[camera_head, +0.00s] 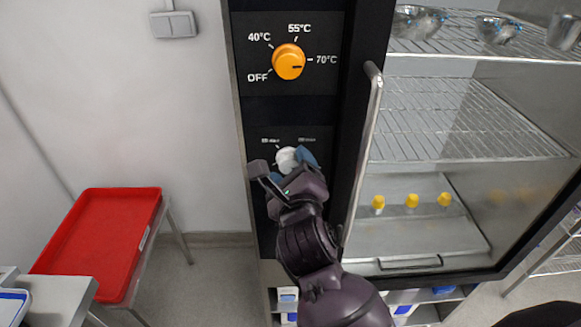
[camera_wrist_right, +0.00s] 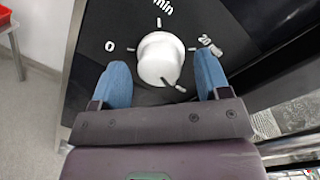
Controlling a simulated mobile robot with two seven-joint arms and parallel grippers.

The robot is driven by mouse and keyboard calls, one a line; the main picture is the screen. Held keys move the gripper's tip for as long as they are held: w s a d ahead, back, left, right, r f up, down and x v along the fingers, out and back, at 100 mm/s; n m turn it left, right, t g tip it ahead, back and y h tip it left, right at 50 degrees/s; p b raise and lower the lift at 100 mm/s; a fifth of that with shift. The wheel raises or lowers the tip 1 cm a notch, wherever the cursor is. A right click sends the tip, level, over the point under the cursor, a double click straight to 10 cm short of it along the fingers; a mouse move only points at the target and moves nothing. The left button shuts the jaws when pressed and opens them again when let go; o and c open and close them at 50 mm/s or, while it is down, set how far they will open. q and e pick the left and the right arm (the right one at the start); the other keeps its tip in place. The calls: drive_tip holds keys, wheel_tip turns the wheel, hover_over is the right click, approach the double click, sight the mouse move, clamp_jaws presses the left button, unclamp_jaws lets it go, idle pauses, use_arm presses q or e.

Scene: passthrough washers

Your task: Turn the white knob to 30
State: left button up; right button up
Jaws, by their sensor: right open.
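The white knob (camera_head: 286,160) is on the black panel of the tall cabinet, below the orange knob. In the right wrist view the white knob (camera_wrist_right: 157,55) has a dark line at its lower right edge, by a tick at the lower right. A 0 is printed to its left, "min" above, and a blurred label to its right. My right gripper (camera_wrist_right: 160,60) is open, with one blue finger on each side of the knob; contact is not clear. In the head view my right gripper (camera_head: 290,166) partly covers the panel. My left gripper is not in view.
The orange knob (camera_head: 289,62) points toward 70°C. A vertical metal handle (camera_head: 362,150) stands just right of the panel. Wire shelves (camera_head: 440,115) with metal bowls are to the right. A red tray (camera_head: 100,230) is on a stand at left; floor between is clear.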

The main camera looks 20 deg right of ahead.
drive_tip(key=shift+w, duration=0.35)
drive_tip(key=c, duration=0.9)
